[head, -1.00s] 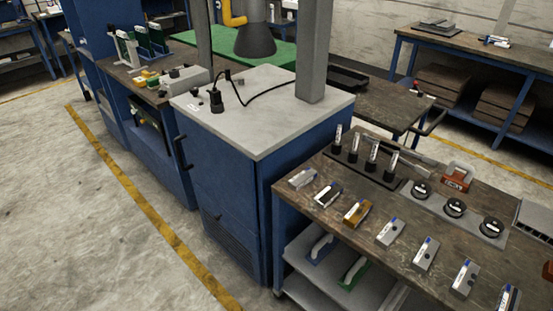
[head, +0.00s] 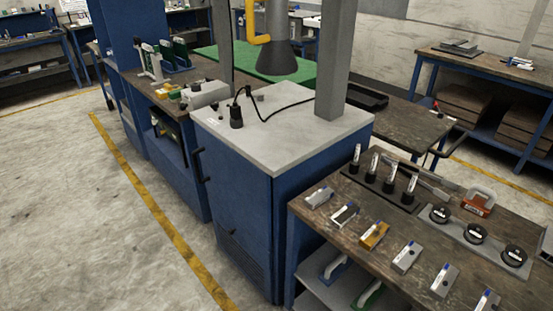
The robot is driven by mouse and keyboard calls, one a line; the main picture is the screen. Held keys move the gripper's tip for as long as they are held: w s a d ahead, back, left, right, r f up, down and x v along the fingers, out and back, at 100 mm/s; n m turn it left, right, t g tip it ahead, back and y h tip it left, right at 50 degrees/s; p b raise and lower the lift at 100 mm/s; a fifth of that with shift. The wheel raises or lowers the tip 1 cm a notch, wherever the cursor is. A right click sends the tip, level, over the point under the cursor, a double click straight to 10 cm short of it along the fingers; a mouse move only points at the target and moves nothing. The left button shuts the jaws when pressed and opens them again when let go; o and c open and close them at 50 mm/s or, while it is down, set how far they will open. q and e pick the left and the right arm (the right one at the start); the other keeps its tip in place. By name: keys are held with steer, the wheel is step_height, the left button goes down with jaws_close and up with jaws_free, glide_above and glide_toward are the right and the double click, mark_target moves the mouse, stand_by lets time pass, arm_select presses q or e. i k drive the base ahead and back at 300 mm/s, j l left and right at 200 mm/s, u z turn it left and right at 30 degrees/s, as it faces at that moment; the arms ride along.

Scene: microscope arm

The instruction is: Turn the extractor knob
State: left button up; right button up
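The extractor hood (head: 278,57), a dark grey cone with a yellow bent pipe (head: 252,27) beside it, hangs at the top centre behind the cabinet. Its upper part is cut off by the frame edge. A small dark knob-like part (head: 222,104) stands near the left edge of the grey cabinet top (head: 290,140). I cannot tell which part is the extractor knob. Neither of my grippers is in view.
The blue cabinet (head: 235,200) has a grey post (head: 334,70) rising from its top. At right, a workbench (head: 345,222) carries several blocks, black round dials (head: 473,234) and upright tubes. A long bench (head: 130,75) runs back left. The floor (head: 70,220) at left is clear.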

mark_target(214, 105)
steer(key=i+j+z, duration=0.3)
steer(key=i+j, duration=0.15)
steer(key=j, duration=0.2)
steer(key=i+j+z, duration=0.15)
steer(key=j, duration=0.2)
steer(key=i+j+z, duration=0.15)
steer(key=j, duration=0.2)
steer(key=i+j+z, duration=0.15)
steer(key=j, duration=0.25)
steer(key=i, duration=0.05)
